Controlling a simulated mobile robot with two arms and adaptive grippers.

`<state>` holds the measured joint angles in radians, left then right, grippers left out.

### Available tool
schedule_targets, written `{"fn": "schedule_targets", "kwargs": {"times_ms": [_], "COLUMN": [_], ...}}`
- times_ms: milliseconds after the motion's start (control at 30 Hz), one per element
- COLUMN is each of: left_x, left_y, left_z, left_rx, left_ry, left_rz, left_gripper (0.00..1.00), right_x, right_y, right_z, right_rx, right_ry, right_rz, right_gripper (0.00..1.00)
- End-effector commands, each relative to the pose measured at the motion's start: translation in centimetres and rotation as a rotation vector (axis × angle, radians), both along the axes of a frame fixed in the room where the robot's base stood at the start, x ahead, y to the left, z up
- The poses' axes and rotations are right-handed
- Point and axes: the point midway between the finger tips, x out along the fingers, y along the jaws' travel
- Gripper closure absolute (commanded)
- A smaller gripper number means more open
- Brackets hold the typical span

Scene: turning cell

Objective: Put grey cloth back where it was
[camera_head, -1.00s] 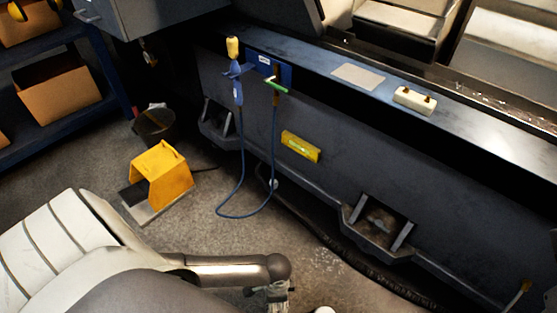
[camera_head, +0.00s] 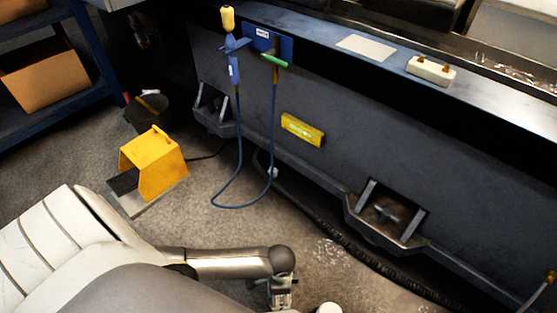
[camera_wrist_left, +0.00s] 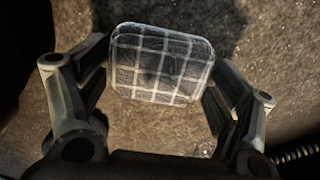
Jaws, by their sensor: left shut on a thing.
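The grey cloth (camera_wrist_left: 162,64) shows in the left wrist view as a folded, rounded pad with a pale check pattern. My left gripper (camera_wrist_left: 160,80) is shut on it, with one finger at each side. The cloth is held above the concrete floor. In the head view my left gripper (camera_head: 282,296) shows only in part at the bottom edge, and the cloth is out of sight there. My right gripper is not in view.
A dark machine front has a ledge (camera_head: 488,85) with a pale flat sheet (camera_head: 367,47) and a cream block (camera_head: 431,70). A blue hose (camera_head: 240,160) hangs below a blue plate. A yellow foot pedal (camera_head: 153,162) stands on the floor. A shelf with a cardboard box (camera_head: 45,78) is at left.

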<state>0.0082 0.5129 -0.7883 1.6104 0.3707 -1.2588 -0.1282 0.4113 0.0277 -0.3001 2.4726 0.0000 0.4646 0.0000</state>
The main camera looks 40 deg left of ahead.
Motion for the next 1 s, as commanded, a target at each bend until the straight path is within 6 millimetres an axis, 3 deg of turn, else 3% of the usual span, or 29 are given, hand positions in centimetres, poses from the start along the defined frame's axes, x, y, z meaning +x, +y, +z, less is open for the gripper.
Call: {"fn": "schedule_targets", "kwargs": {"times_ms": [367,400,500,1000], "left_x": [0.02,0.03,0.02,0.03], "left_y": [-0.06,-0.05,-0.06,-0.04], "left_z": [-0.15,-0.19,-0.18,0.53], "left_rx": [-0.001,-0.001,-0.001,-0.001], "left_ry": [-0.001,-0.001,-0.001,-0.001], "left_rz": [0.0,0.0,-0.001,0.0], "left_gripper": [0.38,0.13,0.0,0.0], "right_x": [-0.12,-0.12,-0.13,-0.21], "right_y": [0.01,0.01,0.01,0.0], "right_z": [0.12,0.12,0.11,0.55], "right_rx": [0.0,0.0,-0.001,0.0], "right_ry": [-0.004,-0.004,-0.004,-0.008], "right_rz": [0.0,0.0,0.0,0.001], "right_gripper": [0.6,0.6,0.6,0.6]}}
